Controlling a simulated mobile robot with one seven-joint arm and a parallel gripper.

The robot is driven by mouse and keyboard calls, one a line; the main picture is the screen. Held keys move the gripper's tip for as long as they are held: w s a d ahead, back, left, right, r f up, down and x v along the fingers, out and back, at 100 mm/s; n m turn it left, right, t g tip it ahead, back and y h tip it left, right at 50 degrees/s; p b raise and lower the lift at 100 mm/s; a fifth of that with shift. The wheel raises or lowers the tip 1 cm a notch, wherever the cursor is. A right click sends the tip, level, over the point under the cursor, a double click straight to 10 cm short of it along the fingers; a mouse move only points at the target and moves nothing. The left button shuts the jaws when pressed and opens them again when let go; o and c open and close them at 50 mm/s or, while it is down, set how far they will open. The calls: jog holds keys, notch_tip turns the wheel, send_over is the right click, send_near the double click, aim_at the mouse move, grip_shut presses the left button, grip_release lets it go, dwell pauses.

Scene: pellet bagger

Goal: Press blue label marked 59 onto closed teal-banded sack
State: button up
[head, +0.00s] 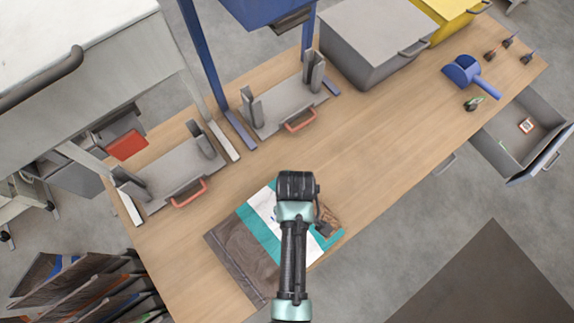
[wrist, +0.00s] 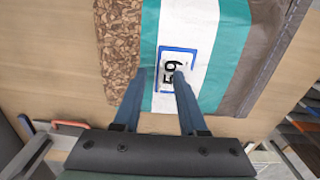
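The teal-banded sack (head: 236,246) lies flat on the wooden table, partly hidden under my arm. In the wrist view the sack (wrist: 233,50) has a white stripe between two teal bands, a brown pellet-patterned part at left and a plain grey-brown end at right. The white label marked 59 (wrist: 178,56), with a blue border, is over the white stripe; I cannot tell whether it is fully flat against it. My gripper (wrist: 160,75) points at the sack with its fingers apart; the right finger overlaps the label. In the head view my wrist hides the label.
Two grey stands with orange handles (head: 188,194) (head: 300,120) are at the back left. A grey bin (head: 370,45), a yellow bin (head: 440,15) and a blue scoop (head: 468,75) are further right. An open drawer (head: 525,130) juts out at right. The table's middle is clear.

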jog(key=shift+r, duration=0.1)
notch_tip(320, 180, up, 13)
jog(key=b, duration=0.1)
dwell(0.6)
jog(key=shift+s, duration=0.1)
dwell(0.4)
